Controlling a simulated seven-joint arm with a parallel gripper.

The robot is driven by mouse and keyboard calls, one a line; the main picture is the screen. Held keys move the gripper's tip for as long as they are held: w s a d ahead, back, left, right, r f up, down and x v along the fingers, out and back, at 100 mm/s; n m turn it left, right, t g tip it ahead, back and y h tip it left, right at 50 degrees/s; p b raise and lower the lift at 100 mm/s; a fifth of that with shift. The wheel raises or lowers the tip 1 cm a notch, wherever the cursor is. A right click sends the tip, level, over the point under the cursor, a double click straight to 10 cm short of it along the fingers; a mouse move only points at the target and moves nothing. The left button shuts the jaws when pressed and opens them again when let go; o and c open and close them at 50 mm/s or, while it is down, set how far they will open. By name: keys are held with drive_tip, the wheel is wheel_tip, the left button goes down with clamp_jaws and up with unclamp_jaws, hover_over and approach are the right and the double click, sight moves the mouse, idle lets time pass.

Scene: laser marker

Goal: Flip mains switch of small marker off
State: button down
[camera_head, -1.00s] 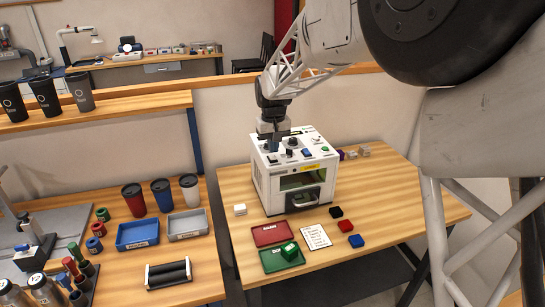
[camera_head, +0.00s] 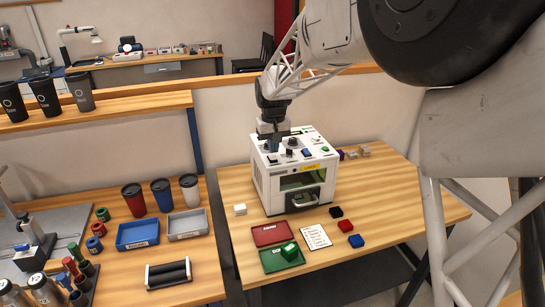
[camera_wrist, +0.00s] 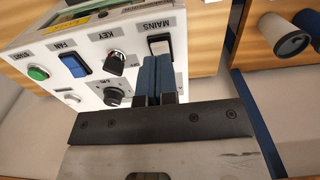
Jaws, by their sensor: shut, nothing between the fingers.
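The small marker (camera_head: 262,184) is a white box machine with a front window, standing on the wooden table. Its mains switch (camera_wrist: 159,44) is a white rocker under the "MAINS" label on the top panel. My gripper (camera_wrist: 166,60) is shut and empty. In the head view my gripper (camera_head: 271,146) is over the left part of the marker's top and hides the mains switch.
Beside the mains switch on the panel are a key switch (camera_wrist: 115,61), a blue fan switch (camera_wrist: 74,65), a green start button (camera_wrist: 38,73) and a black knob (camera_wrist: 115,95). Red (camera_head: 271,234) and green (camera_head: 270,262) trays lie in front of the marker, with small coloured blocks nearby.

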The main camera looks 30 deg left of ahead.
sight(273, 158)
drive_tip(key=shift+f, duration=1.3)
idle(1.1)
drive_tip(key=shift+r, duration=3.5)
